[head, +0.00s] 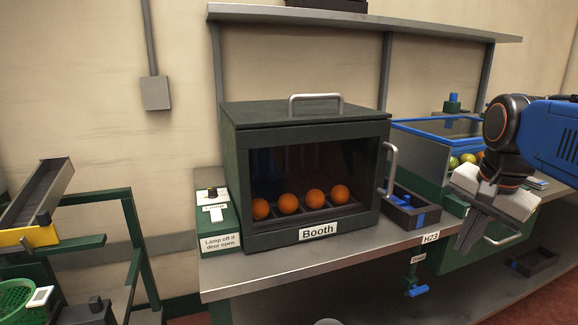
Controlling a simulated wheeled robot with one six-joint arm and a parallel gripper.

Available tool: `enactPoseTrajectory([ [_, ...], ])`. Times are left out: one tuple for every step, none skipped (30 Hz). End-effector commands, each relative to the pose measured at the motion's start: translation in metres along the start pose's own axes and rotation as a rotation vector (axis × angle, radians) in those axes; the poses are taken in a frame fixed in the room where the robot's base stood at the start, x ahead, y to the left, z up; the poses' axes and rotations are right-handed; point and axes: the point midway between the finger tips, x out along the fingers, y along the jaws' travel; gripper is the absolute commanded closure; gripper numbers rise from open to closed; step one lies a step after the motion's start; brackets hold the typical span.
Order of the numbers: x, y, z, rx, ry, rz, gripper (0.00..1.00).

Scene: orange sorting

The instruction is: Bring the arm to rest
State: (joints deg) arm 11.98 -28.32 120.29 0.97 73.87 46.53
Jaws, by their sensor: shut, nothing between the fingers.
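My gripper (466,242) is at the right of the head view, at the end of my blue and black arm. It points down in front of the bench's right part, to the right of the booth (243,185). Its grey fingers are shut with nothing between them. Part of the arm runs out of the picture at the right edge.
Several oranges (314,197) sit in a row inside the booth. A lamp control box (219,224) stands left of it, and a dark tray (404,218) stands right. A blue-rimmed bin (420,150) with fruit is behind my gripper. A shelf (350,20) runs above.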

Motion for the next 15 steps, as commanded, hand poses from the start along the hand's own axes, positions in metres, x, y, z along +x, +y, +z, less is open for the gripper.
enactPoseTrajectory([
  [0.012,0.008,0.018,-0.110,0.009,-0.016,1.00],
  [0.020,0.012,0.027,-0.179,0.016,-0.025,1.00],
  [0.029,0.018,0.038,-0.269,0.026,-0.037,1.00],
  [0.037,0.022,0.047,-0.338,0.034,-0.046,1.00],
  [0.045,0.027,0.056,-0.405,0.041,-0.053,1.00],
  [0.055,0.033,0.066,-0.494,0.053,-0.065,1.00],
  [0.062,0.038,0.073,-0.557,0.062,-0.072,1.00],
  [0.070,0.042,0.081,-0.618,0.070,-0.078,1.00],
  [0.079,0.048,0.089,-0.693,0.082,-0.087,1.00],
  [0.086,0.052,0.095,-0.747,0.090,-0.092,1.00],
  [0.091,0.056,0.100,-0.795,0.098,-0.097,1.00],
  [0.099,0.060,0.106,-0.851,0.107,-0.103,1.00],
  [0.103,0.063,0.110,-0.889,0.113,-0.106,1.00],
  [0.107,0.065,0.113,-0.921,0.120,-0.110,1.00],
  [0.112,0.068,0.117,-0.955,0.124,-0.112,1.00],
])
